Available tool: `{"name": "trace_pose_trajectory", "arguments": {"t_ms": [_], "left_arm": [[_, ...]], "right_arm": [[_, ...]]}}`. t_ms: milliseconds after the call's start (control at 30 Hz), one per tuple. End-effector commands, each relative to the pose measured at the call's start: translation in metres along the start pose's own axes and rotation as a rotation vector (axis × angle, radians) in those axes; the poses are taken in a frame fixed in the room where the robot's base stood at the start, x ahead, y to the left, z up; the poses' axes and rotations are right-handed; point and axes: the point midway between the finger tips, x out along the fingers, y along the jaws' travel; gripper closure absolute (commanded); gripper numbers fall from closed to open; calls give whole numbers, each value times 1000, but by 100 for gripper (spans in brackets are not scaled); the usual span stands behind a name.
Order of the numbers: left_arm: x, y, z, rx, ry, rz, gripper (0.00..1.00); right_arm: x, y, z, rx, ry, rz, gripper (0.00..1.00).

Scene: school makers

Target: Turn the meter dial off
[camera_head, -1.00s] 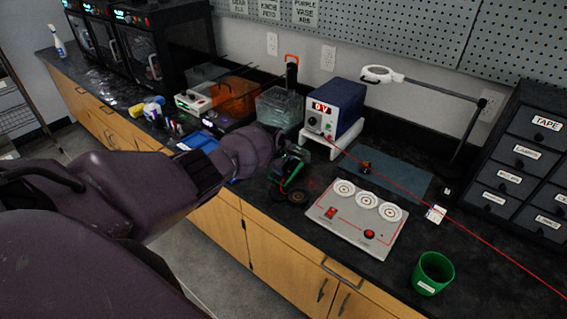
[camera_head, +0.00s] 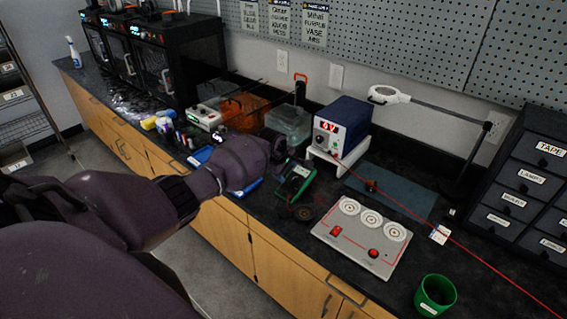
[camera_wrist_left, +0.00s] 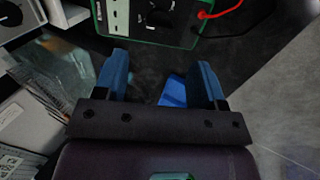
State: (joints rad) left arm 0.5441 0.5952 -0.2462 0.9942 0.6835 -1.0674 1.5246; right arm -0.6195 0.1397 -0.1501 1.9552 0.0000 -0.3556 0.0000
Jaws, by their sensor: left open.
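The green-cased meter (camera_head: 294,180) lies on the dark bench, left of the white circuit board. In the left wrist view, the meter (camera_wrist_left: 184,38) shows only in part at the top edge, with its dark round dial (camera_wrist_left: 160,18) cut by the frame. A red lead plugs in beside the dial. My left gripper (camera_wrist_left: 160,72) is open, with its two blue fingers apart and nothing held between them; the meter is beyond the fingertips. In the head view my left gripper (camera_head: 278,152) hangs just behind and left of the meter. My right gripper is out of view.
A blue power supply (camera_head: 341,122) on a white stand is behind the meter. The white circuit board (camera_head: 345,243), a green cup (camera_head: 435,294) and a long red wire (camera_head: 480,258) are to the right. Clear boxes (camera_head: 288,124) stand behind the gripper.

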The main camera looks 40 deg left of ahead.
Motion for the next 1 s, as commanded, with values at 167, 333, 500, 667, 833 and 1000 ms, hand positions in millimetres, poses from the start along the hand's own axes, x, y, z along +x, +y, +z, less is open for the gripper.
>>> {"name": "trace_pose_trajectory", "arguments": {"t_ms": [167,333,500,667,833,1000], "left_arm": [[-18,0,0,0,0,1,36],[-27,0,0,1,0,0,36],[-29,0,0,1,1,-1,36],[-29,0,0,1,1,-1,36],[-29,0,0,1,0,-1,36],[-29,0,0,8,0,-1,36]], "right_arm": [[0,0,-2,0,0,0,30],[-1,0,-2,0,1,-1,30],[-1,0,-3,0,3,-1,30],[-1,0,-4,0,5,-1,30],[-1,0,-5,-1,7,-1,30],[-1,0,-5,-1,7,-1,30]]}}
